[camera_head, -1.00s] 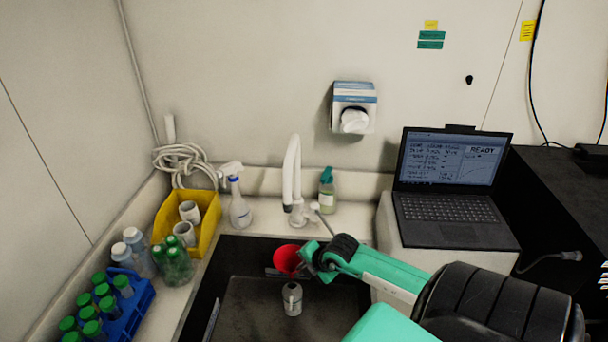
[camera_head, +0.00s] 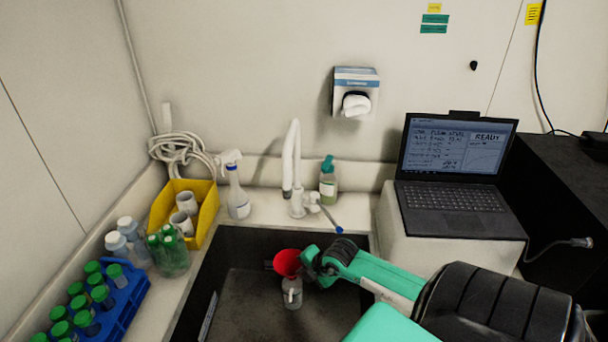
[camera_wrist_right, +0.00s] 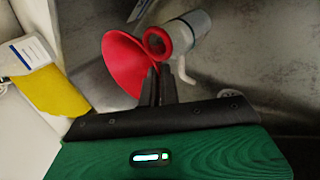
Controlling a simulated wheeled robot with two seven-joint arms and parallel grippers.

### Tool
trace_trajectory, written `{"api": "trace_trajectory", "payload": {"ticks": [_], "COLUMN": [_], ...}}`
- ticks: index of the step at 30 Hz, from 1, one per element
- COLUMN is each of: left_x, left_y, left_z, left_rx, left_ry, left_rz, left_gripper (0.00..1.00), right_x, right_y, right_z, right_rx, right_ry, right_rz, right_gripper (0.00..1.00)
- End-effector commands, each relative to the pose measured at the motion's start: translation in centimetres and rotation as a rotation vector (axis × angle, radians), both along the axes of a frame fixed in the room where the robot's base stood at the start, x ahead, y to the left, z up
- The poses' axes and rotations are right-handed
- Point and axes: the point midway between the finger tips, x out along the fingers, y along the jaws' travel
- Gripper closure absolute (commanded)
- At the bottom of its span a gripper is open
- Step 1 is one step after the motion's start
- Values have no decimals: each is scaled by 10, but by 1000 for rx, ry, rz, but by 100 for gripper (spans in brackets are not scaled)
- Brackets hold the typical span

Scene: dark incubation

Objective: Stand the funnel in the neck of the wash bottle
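The red funnel (camera_head: 286,262) is in my right gripper (camera_head: 310,264), above the sink. The pale wash bottle (camera_head: 292,294) stands upright in the sink, directly below the funnel in the head view. In the right wrist view the funnel's cone (camera_wrist_right: 122,68) lies just left of the bottle's red-ringed neck (camera_wrist_right: 158,42). The neck's dark opening shows beside the cone, and a white bent spout shows on the bottle. My right gripper's dark fingers (camera_wrist_right: 157,86) are close together at the funnel's edge. The funnel's stem is hidden. My left gripper is not in view.
The dark sink (camera_head: 245,310) has free floor around the bottle. A white tap (camera_head: 292,165) rises behind it. A yellow bin (camera_head: 208,215), a spray bottle (camera_head: 237,195) and a blue tube rack (camera_head: 125,308) stand left. A laptop (camera_head: 455,195) stands right.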

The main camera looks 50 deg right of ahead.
Motion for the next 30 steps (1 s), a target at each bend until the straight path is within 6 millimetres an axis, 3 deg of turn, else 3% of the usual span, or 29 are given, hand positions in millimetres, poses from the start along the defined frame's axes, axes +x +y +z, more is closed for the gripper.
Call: {"api": "trace_trajectory", "payload": {"ticks": [10,14,20,23,30], "left_x": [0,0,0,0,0], "left_y": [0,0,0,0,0], "left_z": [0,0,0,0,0], "left_rx": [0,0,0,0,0], "left_ry": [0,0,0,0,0], "left_rz": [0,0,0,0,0], "left_gripper": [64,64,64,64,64], "right_x": [0,0,0,0,0], "right_y": [0,0,0,0,0], "right_z": [0,0,0,0,0], "right_rx": [0,0,0,0,0], "right_ry": [0,0,0,0,0], "right_rz": [0,0,0,0,0], "right_gripper": [100,71,71,54,53]}}
